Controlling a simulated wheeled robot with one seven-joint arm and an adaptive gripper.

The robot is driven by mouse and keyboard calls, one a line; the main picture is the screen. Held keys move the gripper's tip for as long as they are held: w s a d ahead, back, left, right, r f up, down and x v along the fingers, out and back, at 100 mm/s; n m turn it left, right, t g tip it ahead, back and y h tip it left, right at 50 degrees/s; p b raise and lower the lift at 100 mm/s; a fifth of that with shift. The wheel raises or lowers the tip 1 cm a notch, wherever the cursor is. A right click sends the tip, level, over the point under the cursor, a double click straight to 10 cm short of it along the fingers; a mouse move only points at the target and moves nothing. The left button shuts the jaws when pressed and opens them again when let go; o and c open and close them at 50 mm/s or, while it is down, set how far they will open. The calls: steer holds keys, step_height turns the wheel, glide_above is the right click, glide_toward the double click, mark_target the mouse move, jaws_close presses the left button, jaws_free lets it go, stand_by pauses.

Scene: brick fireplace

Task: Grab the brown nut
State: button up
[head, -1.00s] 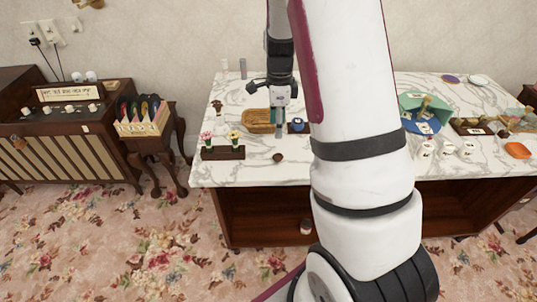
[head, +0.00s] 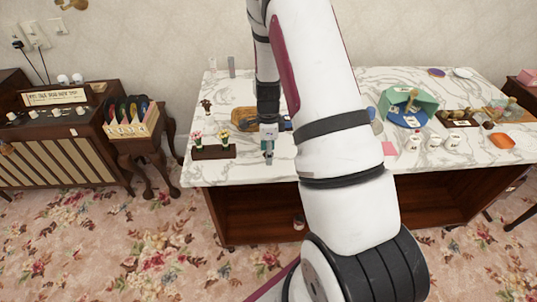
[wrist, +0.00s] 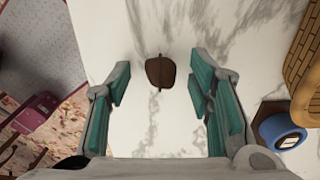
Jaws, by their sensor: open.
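The brown nut (wrist: 160,71) lies on the white marble tabletop (wrist: 150,25) in the wrist view. It sits ahead of and between the two teal fingers of my gripper (wrist: 160,88), slightly toward the far side. The fingers are spread wide and empty, and neither touches the nut. In the head view my gripper (head: 268,158) is low over the front left part of the marble table, and the nut is hidden there behind it.
A blue round container (wrist: 280,133) and a wicker tray (wrist: 303,60) are right of the fingers in the wrist view. In the head view a dark flower stand (head: 214,152) is just left of my gripper. White cups (head: 433,141) stand farther right.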

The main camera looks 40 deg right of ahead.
steer(key=c, duration=0.9)
